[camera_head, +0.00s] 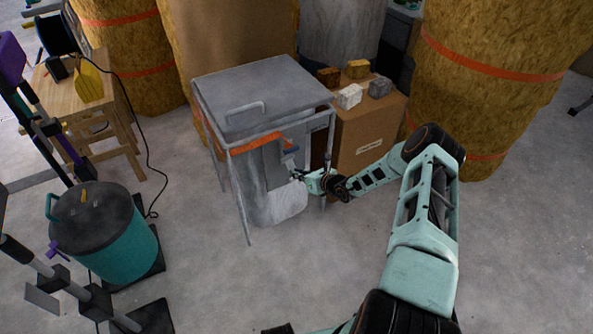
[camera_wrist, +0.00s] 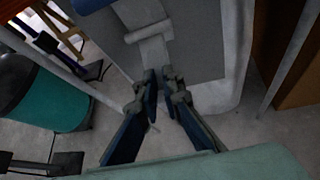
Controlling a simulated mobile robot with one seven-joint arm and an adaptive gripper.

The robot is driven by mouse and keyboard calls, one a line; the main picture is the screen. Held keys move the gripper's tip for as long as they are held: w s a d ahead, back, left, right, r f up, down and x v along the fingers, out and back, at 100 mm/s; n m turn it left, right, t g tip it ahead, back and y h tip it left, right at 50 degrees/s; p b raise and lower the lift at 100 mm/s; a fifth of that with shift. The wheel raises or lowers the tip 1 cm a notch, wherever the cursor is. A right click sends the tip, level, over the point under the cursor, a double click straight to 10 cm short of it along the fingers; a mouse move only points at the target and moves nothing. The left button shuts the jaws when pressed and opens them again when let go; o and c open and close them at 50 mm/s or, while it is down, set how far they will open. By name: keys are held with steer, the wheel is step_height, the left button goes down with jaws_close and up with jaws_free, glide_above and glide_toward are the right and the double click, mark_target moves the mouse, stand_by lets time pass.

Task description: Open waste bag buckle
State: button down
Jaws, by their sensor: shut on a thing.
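The grey waste bag stand (camera_head: 262,95) has a flat lid, thin legs and an orange band (camera_head: 257,143) around its top. The pale bag (camera_head: 278,208) hangs below the band. The buckle (camera_head: 290,150), with a blue part and a grey strap, is on the front right of the stand. In the wrist view the buckle's grey strap (camera_wrist: 153,48) with a crossbar runs down between the fingers. My gripper (camera_head: 301,176) is at the strap's lower end, its fingertips (camera_wrist: 160,82) close together on it. The exact contact is partly hidden by the fingers.
A cardboard box (camera_head: 368,135) with several small blocks stands right behind the stand. A teal bin (camera_head: 110,245) stands at the lower left, also in the wrist view (camera_wrist: 35,95). A wooden stool (camera_head: 95,110) is at the left. The floor in front of the stand is clear.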

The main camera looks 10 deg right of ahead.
steer(key=shift+s+d+f, duration=0.15)
steer(key=shift+d+f, duration=0.1)
steer(key=shift+d, duration=0.4)
steer(key=c, duration=2.1)
jaws_free()
steer(key=o, duration=0.8)
steer(key=shift+s+a+f+g, duration=0.1)
steer(key=shift+g, duration=0.2)
steer(key=shift+o, duration=0.2)
steer(key=shift+a, duration=0.15)
steer(key=shift+r, duration=0.2)
steer(key=v, duration=1.2)
steer(key=shift+a+f, duration=0.1)
